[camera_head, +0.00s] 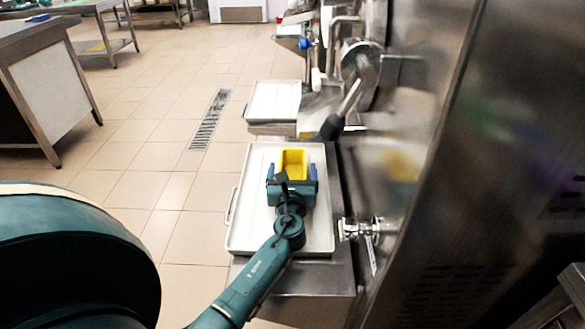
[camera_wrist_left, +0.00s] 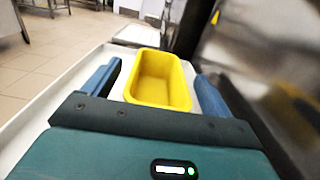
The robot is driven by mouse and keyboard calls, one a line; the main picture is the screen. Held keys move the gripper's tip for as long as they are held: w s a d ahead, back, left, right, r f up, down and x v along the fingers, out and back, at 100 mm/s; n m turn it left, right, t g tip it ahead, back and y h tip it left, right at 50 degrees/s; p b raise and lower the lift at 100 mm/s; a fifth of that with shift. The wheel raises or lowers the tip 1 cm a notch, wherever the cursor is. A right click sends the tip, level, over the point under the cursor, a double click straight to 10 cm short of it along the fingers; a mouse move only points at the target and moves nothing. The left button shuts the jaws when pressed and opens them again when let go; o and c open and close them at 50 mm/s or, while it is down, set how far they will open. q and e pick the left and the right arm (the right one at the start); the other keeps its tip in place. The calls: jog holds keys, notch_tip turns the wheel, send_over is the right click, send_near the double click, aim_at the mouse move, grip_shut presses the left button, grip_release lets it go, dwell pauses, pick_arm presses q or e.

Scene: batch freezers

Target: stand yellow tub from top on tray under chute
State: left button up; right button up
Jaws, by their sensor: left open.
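The yellow tub (camera_head: 294,162) stands upright and empty on the white tray (camera_head: 262,235), toward its far end. It also shows in the left wrist view (camera_wrist_left: 158,80). My left gripper (camera_head: 292,174) is open at the near side of the tub. In the wrist view its fingers (camera_wrist_left: 157,85) lie to the left and right of the tub, with a gap on each side. The chute cannot be clearly picked out; a steel machine front with a black-knobbed lever (camera_head: 333,126) rises beside the tray. My right gripper is not in view.
A second white tray (camera_head: 272,102) lies farther back. A tap-like fitting (camera_head: 360,229) sticks out from the steel machine (camera_head: 440,170) right of the near tray. A steel table (camera_head: 45,90) stands at the left, with open tiled floor between.

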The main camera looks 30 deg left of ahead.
pick_arm(q)
jog(key=v, duration=0.5)
jog(key=shift+s+d, duration=0.15)
jog(key=shift+s, duration=0.1)
jog(key=shift+s+d, duration=0.2)
jog(key=shift+s, duration=0.1)
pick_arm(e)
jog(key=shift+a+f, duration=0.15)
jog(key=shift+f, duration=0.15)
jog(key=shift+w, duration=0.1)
